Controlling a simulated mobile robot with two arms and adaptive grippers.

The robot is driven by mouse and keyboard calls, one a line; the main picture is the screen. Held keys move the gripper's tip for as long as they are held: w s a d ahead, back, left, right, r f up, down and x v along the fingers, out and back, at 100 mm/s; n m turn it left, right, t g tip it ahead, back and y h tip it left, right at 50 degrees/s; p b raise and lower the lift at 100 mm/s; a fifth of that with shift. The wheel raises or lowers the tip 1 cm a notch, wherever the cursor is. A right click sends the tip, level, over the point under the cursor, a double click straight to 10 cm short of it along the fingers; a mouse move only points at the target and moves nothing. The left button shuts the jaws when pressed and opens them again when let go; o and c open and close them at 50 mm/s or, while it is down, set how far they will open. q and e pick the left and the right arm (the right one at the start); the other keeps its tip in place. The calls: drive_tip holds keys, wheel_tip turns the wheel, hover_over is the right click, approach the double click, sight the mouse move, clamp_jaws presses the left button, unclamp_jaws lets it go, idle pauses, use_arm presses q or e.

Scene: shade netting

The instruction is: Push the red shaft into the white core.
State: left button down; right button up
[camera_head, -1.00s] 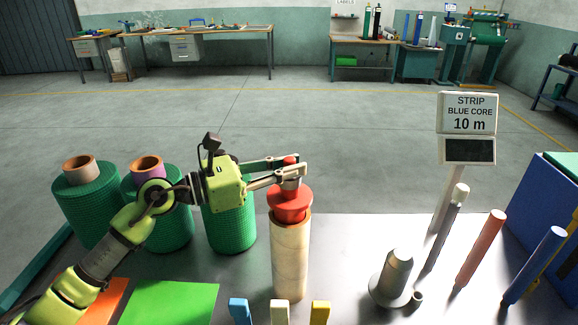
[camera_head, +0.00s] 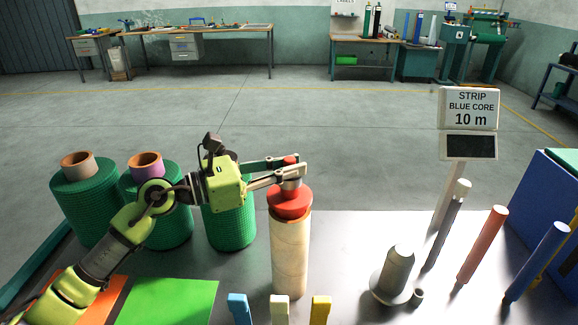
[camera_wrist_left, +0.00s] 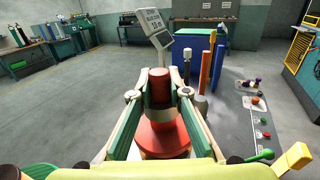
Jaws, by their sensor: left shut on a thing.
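The red shaft (camera_head: 289,200) has a wide round flange and a narrow upright stem with a grey band. It sits upright at the top mouth of the pale, cream-tan core (camera_head: 290,258), its lower part hidden inside. The core stands upright on the table. My left gripper (camera_head: 291,172) is shut on the stem above the flange, reaching in from the left. In the left wrist view the red stem (camera_wrist_left: 160,82) rises between the two fingers, with the flange below. The core is hidden there. My right gripper is not in view.
Green net rolls (camera_head: 88,205) stand at left. A grey cone (camera_head: 397,270), an orange post (camera_head: 482,245), a blue post (camera_head: 537,263) and a sign (camera_head: 469,120) reading "STRIP BLUE CORE 10 m" stand at right. Coloured tabs (camera_head: 279,309) are at the front edge.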

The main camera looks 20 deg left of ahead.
use_arm(q)
drive_tip(key=shift+f+b, duration=0.5)
drive_tip(key=shift+b, duration=0.05)
idle(0.4)
drive_tip(key=shift+f+b, duration=0.3)
drive_tip(key=shift+f, duration=0.05)
drive_tip(key=shift+f+b, duration=0.4)
drive_tip(key=c, duration=1.8)
unclamp_jaws()
drive_tip(key=shift+c, duration=0.2)
drive_tip(key=shift+f, duration=0.25)
drive_tip(key=v, duration=1.2)
drive_tip(key=shift+r, duration=0.2)
